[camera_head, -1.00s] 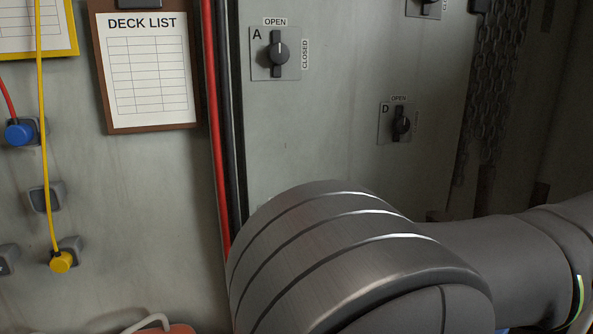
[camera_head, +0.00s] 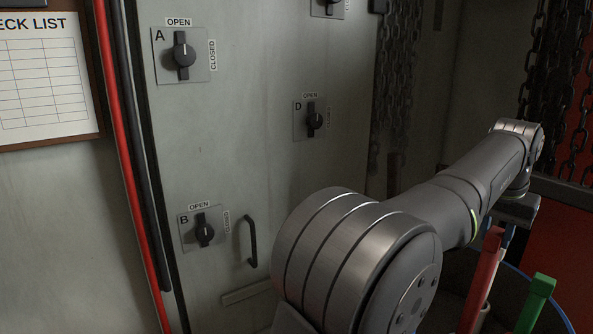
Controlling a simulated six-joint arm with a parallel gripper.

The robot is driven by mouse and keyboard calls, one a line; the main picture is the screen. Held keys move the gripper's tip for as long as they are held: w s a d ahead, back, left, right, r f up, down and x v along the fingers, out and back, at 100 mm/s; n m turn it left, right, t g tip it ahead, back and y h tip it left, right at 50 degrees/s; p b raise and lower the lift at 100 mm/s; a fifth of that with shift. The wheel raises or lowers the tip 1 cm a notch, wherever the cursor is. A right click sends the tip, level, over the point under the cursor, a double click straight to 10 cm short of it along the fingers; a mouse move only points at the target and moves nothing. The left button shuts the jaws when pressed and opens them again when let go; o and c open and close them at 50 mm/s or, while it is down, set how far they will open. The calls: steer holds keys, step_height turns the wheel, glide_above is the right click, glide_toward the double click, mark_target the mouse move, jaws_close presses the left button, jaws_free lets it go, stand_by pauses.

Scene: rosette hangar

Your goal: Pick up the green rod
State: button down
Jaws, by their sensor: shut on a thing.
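The green rod (camera_head: 536,303), with a square-cornered head, stands slightly tilted at the lower right of the head view. Its lower end is cut off by the picture's edge. My gripper (camera_head: 509,238) is at the end of my arm, just behind and left of the green rod's head, and shows only in part. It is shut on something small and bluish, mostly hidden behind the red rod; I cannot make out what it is. The green rod's head looks apart from the gripper.
A red rod (camera_head: 482,280) leans just left of the green one. A blue curved rim (camera_head: 562,309) runs behind the rods. Chains (camera_head: 573,110) and a red panel (camera_head: 565,250) are at the right. The wall at left carries switches (camera_head: 203,233) and a handle (camera_head: 251,243).

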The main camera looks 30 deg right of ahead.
mark_target(488, 257)
steer(key=shift+d, duration=0.1)
stand_by(0.3)
steer(key=shift+f, duration=0.3)
steer(key=shift+f, duration=1.65)
steer(key=shift+f, duration=1.05)
